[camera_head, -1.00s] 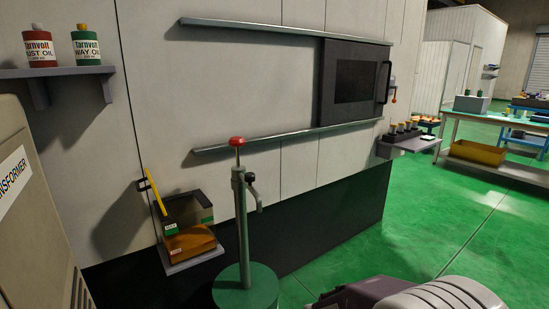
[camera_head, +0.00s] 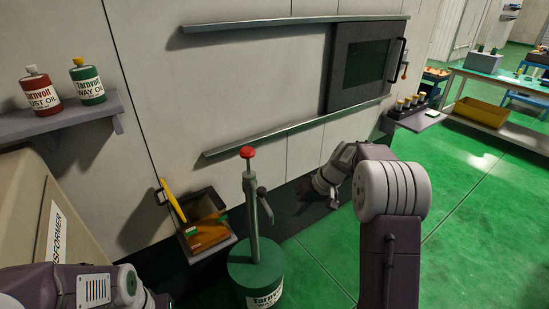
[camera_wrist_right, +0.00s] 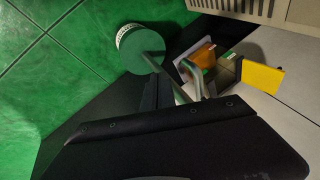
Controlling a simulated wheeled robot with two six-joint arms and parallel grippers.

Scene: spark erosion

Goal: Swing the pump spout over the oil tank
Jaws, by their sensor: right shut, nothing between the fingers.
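The hand pump stands on the floor with a green drum base (camera_head: 255,272), an upright post and a red knob (camera_head: 247,152). Its short spout (camera_head: 264,204) hangs on the right side of the post, pointing away from the tank. The oil tank (camera_head: 207,232), holding amber oil, sits left of the post with its yellow lid (camera_head: 173,200) raised. My right gripper (camera_head: 322,186) is shut and empty, right of the pump and apart from it. The right wrist view shows the spout (camera_wrist_right: 195,84) and tank (camera_wrist_right: 207,54) beyond the dark jaws (camera_wrist_right: 157,88). My left gripper (camera_head: 155,299) is at the lower left, fingers unclear.
A wall shelf (camera_head: 62,118) holds two oil bottles at the left, above a beige transformer cabinet (camera_head: 28,220). A rail-mounted sliding door (camera_head: 345,90) is on the wall. A small shelf (camera_head: 418,120) and a workbench (camera_head: 500,80) stand right. Green floor is open at the right.

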